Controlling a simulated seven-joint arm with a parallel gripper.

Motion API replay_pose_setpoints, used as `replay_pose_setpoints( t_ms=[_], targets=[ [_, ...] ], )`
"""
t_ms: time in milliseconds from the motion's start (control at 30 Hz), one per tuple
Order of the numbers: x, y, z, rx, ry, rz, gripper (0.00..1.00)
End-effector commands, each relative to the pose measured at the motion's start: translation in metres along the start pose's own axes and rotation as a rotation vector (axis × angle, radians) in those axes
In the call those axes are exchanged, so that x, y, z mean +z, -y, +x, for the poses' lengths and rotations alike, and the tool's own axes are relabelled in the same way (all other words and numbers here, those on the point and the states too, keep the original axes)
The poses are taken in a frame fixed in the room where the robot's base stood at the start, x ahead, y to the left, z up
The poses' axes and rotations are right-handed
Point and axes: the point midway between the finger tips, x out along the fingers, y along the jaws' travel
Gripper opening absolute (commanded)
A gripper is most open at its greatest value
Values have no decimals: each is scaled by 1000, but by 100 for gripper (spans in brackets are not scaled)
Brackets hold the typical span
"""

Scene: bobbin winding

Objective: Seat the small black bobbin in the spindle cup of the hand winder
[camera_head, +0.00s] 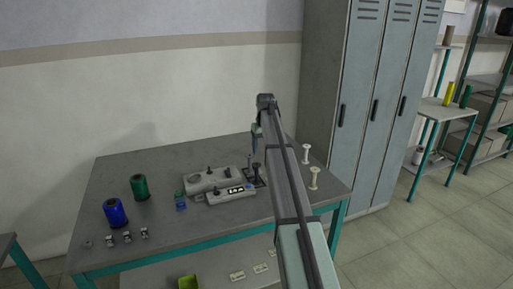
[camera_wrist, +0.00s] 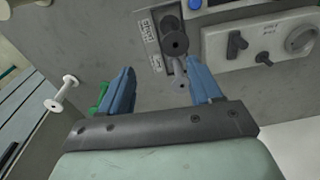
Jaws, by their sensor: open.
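In the wrist view my gripper (camera_wrist: 160,80) is open, its two blue fingers apart with nothing held between them. A dark bobbin-like piece with a round end (camera_wrist: 174,42) shows just beyond the fingertips, by a narrow labelled plate (camera_wrist: 148,40). Which of the dark parts is the small black bobbin and which is the spindle cup, I cannot tell for sure. In the head view my gripper (camera_head: 255,140) is above the right part of the table, over upright dark pieces (camera_head: 256,168) beside the grey machine boxes (camera_head: 210,179). My arm partly hides this spot.
The grey table (camera_head: 140,230) carries a blue spool (camera_head: 115,213), a green spool (camera_head: 139,187) and several small metal parts (camera_head: 127,237) at left. Pale spools (camera_head: 314,178) stand at the right edge. A box with switches and a dial (camera_wrist: 270,42) is right of the fingers.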

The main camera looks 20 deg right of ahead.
Motion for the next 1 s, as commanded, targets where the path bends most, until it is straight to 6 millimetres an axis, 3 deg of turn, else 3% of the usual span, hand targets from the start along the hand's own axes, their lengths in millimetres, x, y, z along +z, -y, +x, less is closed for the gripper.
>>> replay_pose_setpoints(
  t_ms=[33, 200, 1000],
  targets=[
    [-5, 11, 0, 8, 23, -21, 64],
    [-7, 26, 2, 20, 62, -51, 64],
    [-3, 25, 52, 20, 64, -51, 64]
  ],
)
